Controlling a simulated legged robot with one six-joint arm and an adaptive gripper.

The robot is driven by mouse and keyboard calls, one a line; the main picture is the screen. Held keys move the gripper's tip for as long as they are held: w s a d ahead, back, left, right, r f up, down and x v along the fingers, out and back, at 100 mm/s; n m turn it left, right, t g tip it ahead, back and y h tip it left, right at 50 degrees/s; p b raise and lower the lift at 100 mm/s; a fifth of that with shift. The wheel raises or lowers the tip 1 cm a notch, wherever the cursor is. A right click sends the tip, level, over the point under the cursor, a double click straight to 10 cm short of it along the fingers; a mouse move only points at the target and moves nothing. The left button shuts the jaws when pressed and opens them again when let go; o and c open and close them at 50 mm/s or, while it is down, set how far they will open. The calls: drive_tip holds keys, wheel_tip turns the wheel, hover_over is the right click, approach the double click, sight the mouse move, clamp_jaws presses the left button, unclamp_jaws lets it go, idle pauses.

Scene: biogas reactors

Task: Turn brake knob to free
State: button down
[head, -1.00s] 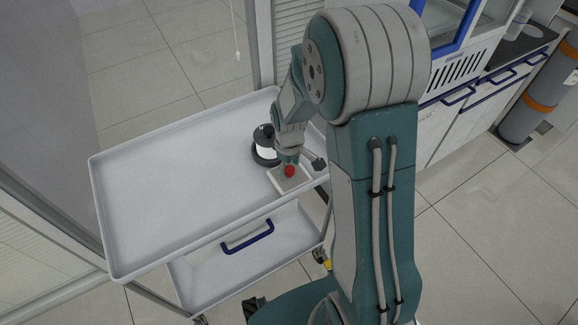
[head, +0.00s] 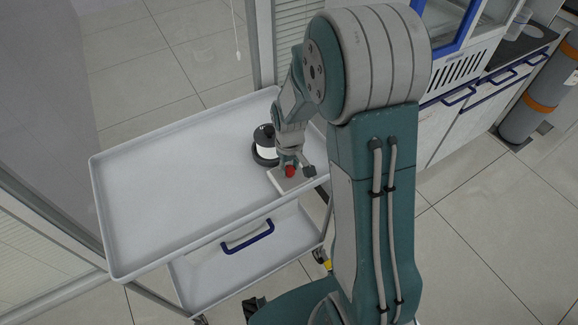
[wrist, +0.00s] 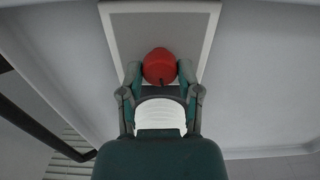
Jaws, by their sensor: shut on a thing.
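The red brake knob (head: 290,171) sits on a pale square plate (head: 286,182) near the right corner of the white cart's top tray. In the wrist view the knob (wrist: 159,66) lies between the fingertips of my gripper (wrist: 160,78), which is shut on it from both sides. The plate (wrist: 127,40) shows behind the knob with a light border. In the head view my gripper (head: 291,163) is over the knob and partly covers the plate. Any marking of the knob's position is too small or hidden to read.
A black and white cylindrical object (head: 265,146) stands on the tray close left of my gripper. The cart's tray (head: 170,190) is otherwise bare, with a raised rim. Cabinets (head: 466,120) stand at the right.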

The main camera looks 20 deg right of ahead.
sight(289, 169)
drive_tip(key=m, duration=0.4)
drive_tip(key=shift+s+f+m, duration=0.1)
drive_tip(key=shift+m, duration=1.8)
drive_tip(key=shift+c, duration=1.5)
unclamp_jaws()
wheel_tip(289, 169, up, 12)
